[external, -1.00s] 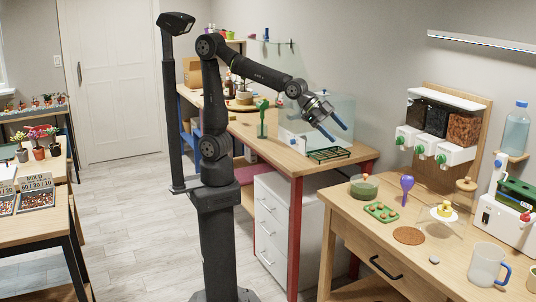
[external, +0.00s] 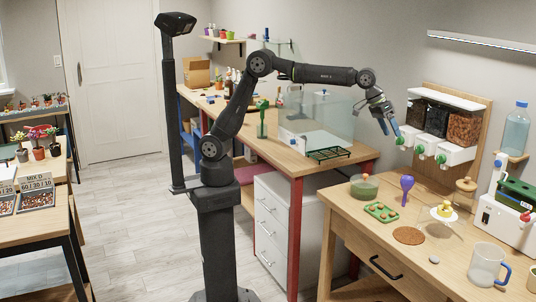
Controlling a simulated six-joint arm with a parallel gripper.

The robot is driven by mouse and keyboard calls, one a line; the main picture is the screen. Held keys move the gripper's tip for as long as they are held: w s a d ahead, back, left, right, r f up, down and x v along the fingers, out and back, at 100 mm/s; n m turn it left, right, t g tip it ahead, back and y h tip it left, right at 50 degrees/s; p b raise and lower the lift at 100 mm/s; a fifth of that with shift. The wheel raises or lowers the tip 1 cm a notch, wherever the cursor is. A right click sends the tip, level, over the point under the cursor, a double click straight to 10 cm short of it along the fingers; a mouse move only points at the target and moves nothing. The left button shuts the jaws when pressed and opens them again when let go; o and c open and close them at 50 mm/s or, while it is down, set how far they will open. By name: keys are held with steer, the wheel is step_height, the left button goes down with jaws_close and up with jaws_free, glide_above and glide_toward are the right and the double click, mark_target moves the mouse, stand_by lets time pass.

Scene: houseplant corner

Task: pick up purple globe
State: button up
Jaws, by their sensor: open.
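The purple globe (external: 407,183) has a rounded top and a narrow stem pointing down. It stands upright on the right-hand wooden table, between the green tray and the dispenser stand. My gripper (external: 390,130) is open and empty, with blue fingertips pointing down. It hangs in the air above and a little left of the purple globe in the external view, in front of the dispensers. It is clearly apart from the globe.
A green tray with small round items (external: 381,212), a bowl of green stuff (external: 364,186), a cork disc (external: 408,235) and a glass mug (external: 487,264) share the table. Dispensers with white spouts (external: 411,135) stand behind. A glass tank (external: 325,112) is on the other bench.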

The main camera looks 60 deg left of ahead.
steer(key=w+n, duration=0.1)
steer(key=w, duration=0.1)
glide_toward(406, 193)
steer(key=w, duration=0.1)
steer(key=w+r, duration=0.1)
steer(key=shift+w+d+r, duration=0.15)
steer(key=shift+w+d, duration=0.1)
steer(key=shift+d, duration=0.15)
steer(key=shift+s+x, duration=0.15)
steer(key=shift+x, duration=1.45)
steer(key=shift+s+x, duration=0.15)
steer(key=shift+x, duration=1.45)
steer(key=c, duration=1.1)
